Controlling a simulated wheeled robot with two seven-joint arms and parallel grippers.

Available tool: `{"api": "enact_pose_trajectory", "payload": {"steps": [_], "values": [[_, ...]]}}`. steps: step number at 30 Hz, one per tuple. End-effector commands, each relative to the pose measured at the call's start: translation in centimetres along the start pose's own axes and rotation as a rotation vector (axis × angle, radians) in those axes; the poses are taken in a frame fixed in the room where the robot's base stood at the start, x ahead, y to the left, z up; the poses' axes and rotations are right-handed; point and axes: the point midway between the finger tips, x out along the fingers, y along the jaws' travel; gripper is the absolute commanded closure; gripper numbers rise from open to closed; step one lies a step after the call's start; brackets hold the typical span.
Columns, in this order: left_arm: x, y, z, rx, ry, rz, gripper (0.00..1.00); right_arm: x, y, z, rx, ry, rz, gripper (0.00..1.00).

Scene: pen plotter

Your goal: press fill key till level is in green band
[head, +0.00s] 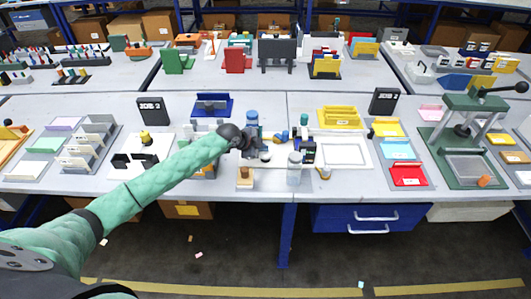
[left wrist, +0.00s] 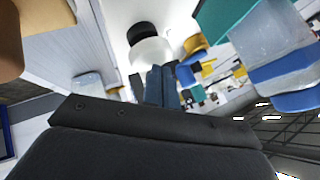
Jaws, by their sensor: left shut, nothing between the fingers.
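My left gripper (head: 262,146) is over the pen plotter area, at the end of my green-sleeved arm. Its fingers are shut and empty; they also show in the left wrist view (left wrist: 161,86). A white round piece with a black top (left wrist: 148,45) is just beyond the fingertips in the wrist view. I cannot tell whether it is the fill key or whether the fingers touch it. A clear jar (head: 294,170) stands right of the gripper; in the wrist view a clear cylinder with blue parts (left wrist: 270,52) is at the right. I cannot read a level or green band. My right gripper is out of view.
A pale framed panel (head: 343,151) lies right of a dark device (head: 305,150). A wooden-handled stamp (head: 245,177) is near the front edge. A blue-capped container (head: 252,117) stands behind the gripper. A green press (head: 465,140) is far right.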

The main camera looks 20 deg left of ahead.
Motion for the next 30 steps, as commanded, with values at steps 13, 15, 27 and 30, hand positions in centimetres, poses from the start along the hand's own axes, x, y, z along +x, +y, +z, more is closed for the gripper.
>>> {"api": "enact_pose_trajectory", "payload": {"steps": [13, 15, 27, 30], "values": [[0.33, 0.24, 0.26, 0.000, 0.000, 0.000, 1.00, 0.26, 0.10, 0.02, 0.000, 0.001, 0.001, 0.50], [0.38, 0.27, 0.30, 0.000, 0.000, 0.000, 1.00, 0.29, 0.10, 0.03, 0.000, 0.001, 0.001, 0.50], [0.65, 0.48, 0.51, 0.000, -0.001, 0.000, 1.00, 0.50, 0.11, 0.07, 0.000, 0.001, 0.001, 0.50], [0.72, 0.53, 0.56, 0.000, -0.001, 0.000, 1.00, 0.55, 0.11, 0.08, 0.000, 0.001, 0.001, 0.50]]}}
